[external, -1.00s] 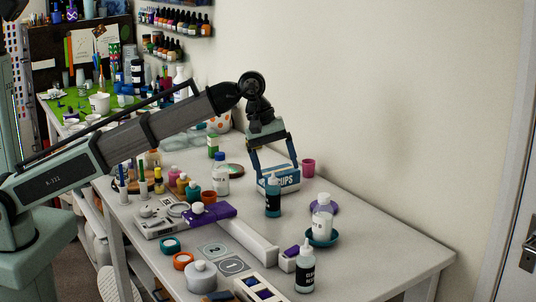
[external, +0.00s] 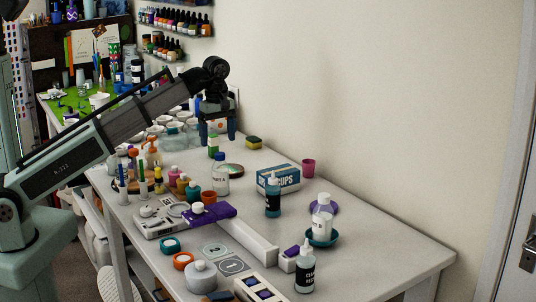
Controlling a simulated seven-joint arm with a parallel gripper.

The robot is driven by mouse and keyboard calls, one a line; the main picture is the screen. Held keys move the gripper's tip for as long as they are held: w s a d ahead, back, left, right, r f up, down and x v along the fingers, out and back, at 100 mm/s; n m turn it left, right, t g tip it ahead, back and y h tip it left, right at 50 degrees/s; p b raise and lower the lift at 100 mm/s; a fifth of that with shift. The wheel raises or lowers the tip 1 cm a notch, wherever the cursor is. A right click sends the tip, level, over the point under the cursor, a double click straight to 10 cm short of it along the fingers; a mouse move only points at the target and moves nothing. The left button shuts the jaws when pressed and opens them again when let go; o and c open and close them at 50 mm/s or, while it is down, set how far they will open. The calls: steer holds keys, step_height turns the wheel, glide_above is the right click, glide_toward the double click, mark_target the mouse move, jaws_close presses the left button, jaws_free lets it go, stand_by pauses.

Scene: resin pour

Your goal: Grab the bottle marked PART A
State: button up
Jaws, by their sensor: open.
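A clear bottle with a blue cap (external: 220,178) stands upright on the table left of centre; its small label seems to read PART A. A white-capped bottle (external: 322,222) stands in a teal dish (external: 322,240) at the right; I cannot read its label surely. My gripper (external: 217,137) points down with its two fingers apart and nothing between them. In the picture it is just above the blue-capped bottle, not touching it; its exact depth is hard to tell.
A blue and white CUPS box (external: 279,179), a dark teal bottle (external: 273,198) and a pink cup (external: 308,168) stand right of the blue-capped bottle. A purple-topped item (external: 212,213) and an orange-brown cup (external: 209,197) are in front. A green-white item (external: 213,147) stands behind.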

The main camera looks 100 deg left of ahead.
mark_target(221, 169)
steer(key=shift+w+f, duration=0.15)
steer(key=shift+f, duration=2.75)
steer(key=shift+w+f, duration=0.1)
steer(key=shift+f, duration=2.8)
steer(key=shift+c, duration=0.4)
steer(key=c, duration=1.2)
steer(key=shift+o, duration=0.2)
steer(key=shift+r, duration=0.1)
